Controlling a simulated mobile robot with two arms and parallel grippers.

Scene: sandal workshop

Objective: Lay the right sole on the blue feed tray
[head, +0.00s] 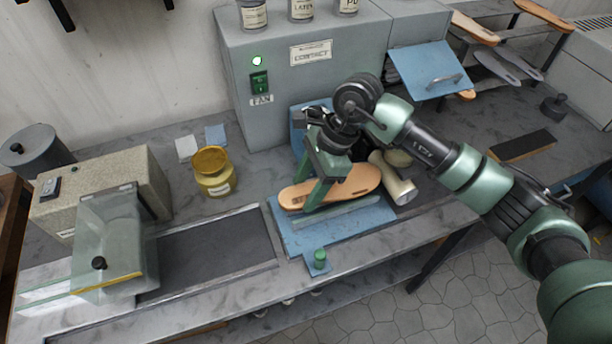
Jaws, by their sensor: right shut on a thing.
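A tan sole (361,181) lies roughly level over the back part of the blue feed tray (300,238), with its toe and heel pointing right and left. My right gripper (322,192) reaches down from above and is shut on the sole near its middle, with green fingers across it. Whether the sole touches the tray or hangs just above it is hard to tell. The tray's front is bare. My left gripper is not in view.
A dark conveyor belt (212,258) lies left of the tray, leading to a clear-covered machine (115,245). A yellow pot (212,172) stands behind the belt. A cream cylinder (393,180) lies close right of the sole. A green knob (320,256) sits at the tray's front.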

